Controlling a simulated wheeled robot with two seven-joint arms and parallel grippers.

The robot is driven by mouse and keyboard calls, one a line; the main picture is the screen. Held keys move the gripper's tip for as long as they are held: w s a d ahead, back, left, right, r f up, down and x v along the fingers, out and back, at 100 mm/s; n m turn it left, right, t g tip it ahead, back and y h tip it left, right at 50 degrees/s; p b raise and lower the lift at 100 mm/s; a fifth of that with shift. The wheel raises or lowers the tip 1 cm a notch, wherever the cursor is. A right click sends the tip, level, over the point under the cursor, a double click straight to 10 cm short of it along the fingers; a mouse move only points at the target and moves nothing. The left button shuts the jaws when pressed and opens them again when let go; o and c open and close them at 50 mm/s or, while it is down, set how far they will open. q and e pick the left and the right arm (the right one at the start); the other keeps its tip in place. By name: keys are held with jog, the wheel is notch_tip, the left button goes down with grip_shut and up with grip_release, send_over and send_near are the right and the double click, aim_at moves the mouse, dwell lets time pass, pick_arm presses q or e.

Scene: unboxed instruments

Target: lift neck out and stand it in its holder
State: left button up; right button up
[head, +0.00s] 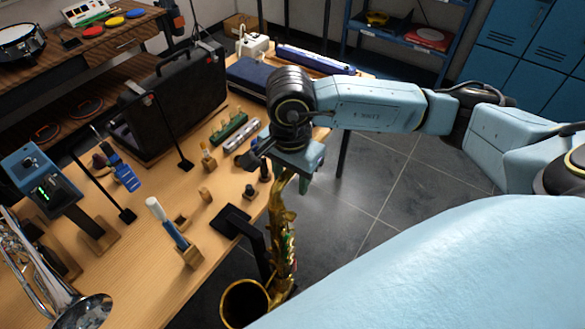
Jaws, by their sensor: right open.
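A brass saxophone (279,245) stands upright at the table's right edge, its bell low in the picture. My right gripper (284,170) is over the top end of the saxophone, jaws open, pointing down. The gripper hides that top end, so I cannot make out the neck separately or tell whether the fingers touch it. I cannot tell which fixture is the neck's holder; small dark pegs (250,191) and a wooden block (206,194) stand on the table to the left of the gripper. My left gripper is not in view.
The wooden table (150,235) holds an open black case (177,105), thin black stands, a blue-and-white tool in a wooden block (170,225), a device with a green display (42,190) and a silver horn (40,275). Open floor (385,185) lies to the right.

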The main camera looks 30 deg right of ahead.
grip_shut()
dwell(0.3)
